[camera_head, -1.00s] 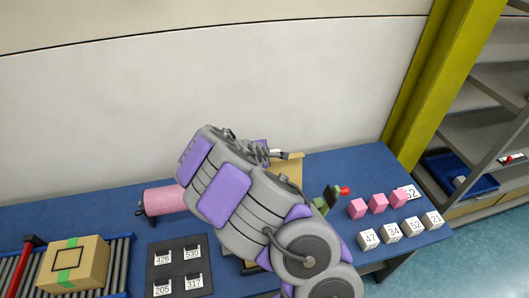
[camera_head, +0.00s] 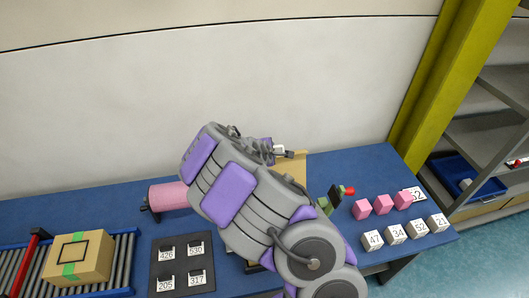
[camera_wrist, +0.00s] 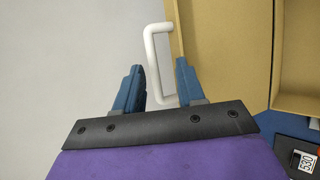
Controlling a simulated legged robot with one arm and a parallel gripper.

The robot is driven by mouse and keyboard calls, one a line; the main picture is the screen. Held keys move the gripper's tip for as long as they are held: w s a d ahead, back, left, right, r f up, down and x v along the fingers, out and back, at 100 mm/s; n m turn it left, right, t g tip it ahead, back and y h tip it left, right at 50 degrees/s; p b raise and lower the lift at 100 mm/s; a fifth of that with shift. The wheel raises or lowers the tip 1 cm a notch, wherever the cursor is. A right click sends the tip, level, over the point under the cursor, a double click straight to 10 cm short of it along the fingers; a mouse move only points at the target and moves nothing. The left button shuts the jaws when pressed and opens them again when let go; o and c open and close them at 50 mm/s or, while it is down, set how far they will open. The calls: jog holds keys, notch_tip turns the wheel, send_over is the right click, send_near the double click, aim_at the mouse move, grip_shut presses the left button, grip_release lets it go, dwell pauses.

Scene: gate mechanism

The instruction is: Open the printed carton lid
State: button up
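In the wrist view, a brown carton-like panel (camera_wrist: 222,55) with a white bar handle (camera_wrist: 153,62) on its left edge stands in front of my gripper (camera_wrist: 158,82). My gripper's two blue fingers are apart, with the handle showing between them; I cannot tell whether either finger touches it. In the head view, my arm hides most of the carton; only a tan part (camera_head: 292,165) shows beyond it. Any print on the lid is not visible.
A taped box (camera_head: 92,262) sits on the roller conveyor (camera_head: 122,262) at left. A pink cylinder (camera_head: 170,196), a dark numbered panel (camera_head: 180,250), several pink blocks (camera_head: 382,204) and several white numbered cubes (camera_head: 397,234) lie on the blue table (camera_head: 95,205). Shelves (camera_head: 490,140) stand at right.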

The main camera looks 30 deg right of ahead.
jog(key=b+v, duration=0.3)
jog(key=v, duration=1.3)
jog(key=shift+s+a+r, duration=0.15)
jog(key=shift+s+a, duration=0.05)
jog(key=shift+a, duration=0.15)
